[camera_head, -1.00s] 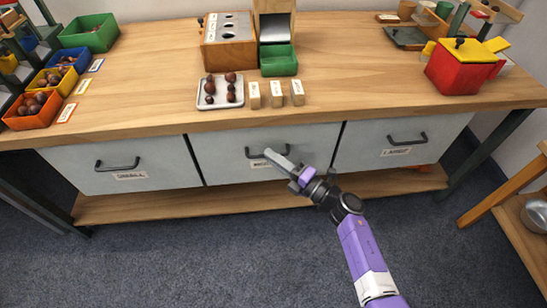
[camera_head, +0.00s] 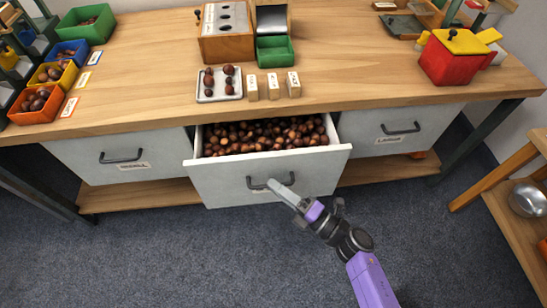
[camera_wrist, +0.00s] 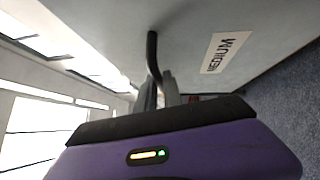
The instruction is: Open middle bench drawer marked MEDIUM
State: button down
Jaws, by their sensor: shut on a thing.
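The middle drawer (camera_head: 230,186) is pulled out from the bench and is full of brown chestnuts (camera_head: 262,136). Its front is pale grey with a dark bar handle (camera_head: 258,184). In the wrist view the handle (camera_wrist: 152,55) runs between my fingers, and the label MEDIUM (camera_wrist: 226,52) is on the drawer front beside it. My gripper (camera_head: 282,190) is shut on the handle in front of the drawer. It also shows in the wrist view (camera_wrist: 160,92). In the head view my fingers partly cover the handle and the label.
The left drawer (camera_head: 85,158) and right drawer (camera_head: 375,126) are shut. The wooden benchtop (camera_head: 150,75) holds a tray of chestnuts, wooden blocks, coloured bins and a red box (camera_head: 447,66). A wooden stand (camera_head: 500,190) is at the right. Blue-grey floor lies in front.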

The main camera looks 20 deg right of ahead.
jog(key=s+a, duration=0.4)
jog(key=s, duration=0.9)
jog(key=c, duration=1.5)
grip_release()
jog(key=v, duration=0.7)
jog(key=shift+s+d, duration=0.15)
jog(key=shift+s, duration=0.25)
jog(key=shift+f, duration=0.1)
